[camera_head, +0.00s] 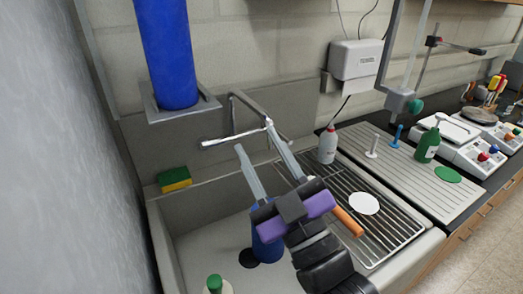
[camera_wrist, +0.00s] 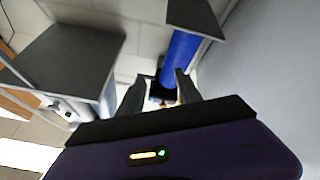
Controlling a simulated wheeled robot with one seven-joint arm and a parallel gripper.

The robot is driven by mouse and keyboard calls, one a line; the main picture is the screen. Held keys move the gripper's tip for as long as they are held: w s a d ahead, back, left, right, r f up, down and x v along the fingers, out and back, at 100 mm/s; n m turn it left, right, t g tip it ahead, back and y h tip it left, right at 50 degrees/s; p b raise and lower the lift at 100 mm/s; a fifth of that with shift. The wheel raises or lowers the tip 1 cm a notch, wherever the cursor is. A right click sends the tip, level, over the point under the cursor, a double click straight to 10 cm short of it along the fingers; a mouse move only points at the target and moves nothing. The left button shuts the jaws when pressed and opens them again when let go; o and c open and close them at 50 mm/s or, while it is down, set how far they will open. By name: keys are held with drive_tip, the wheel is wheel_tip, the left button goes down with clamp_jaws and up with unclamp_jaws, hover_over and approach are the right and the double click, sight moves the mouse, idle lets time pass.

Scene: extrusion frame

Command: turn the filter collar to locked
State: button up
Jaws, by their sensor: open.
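A large blue cylinder (camera_head: 167,50) stands upright at the upper left, its lower end in a square grey bracket (camera_head: 205,106) on the wall; it is probably the filter. I cannot make out a separate collar or its lock marks. My gripper (camera_head: 255,138), with a purple body and two long grey fingers, is open and empty over the sink, right of and below the bracket. In the wrist view a blue cylinder (camera_wrist: 180,55) rises beyond the open fingers (camera_wrist: 160,90). A small dark and orange thing between the fingertips is too blurred to name.
A metal faucet (camera_head: 228,138) is close behind the fingers. The sink (camera_head: 205,215) holds a blue object (camera_head: 267,243) and a green-capped bottle (camera_head: 215,284). A sponge (camera_head: 174,179) lies on the left rim. A drying rack (camera_head: 395,228) and white-red bottle (camera_head: 327,146) are right.

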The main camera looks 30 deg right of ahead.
drive_tip(key=shift+c, duration=0.2)
drive_tip(key=shift+c, duration=1.1)
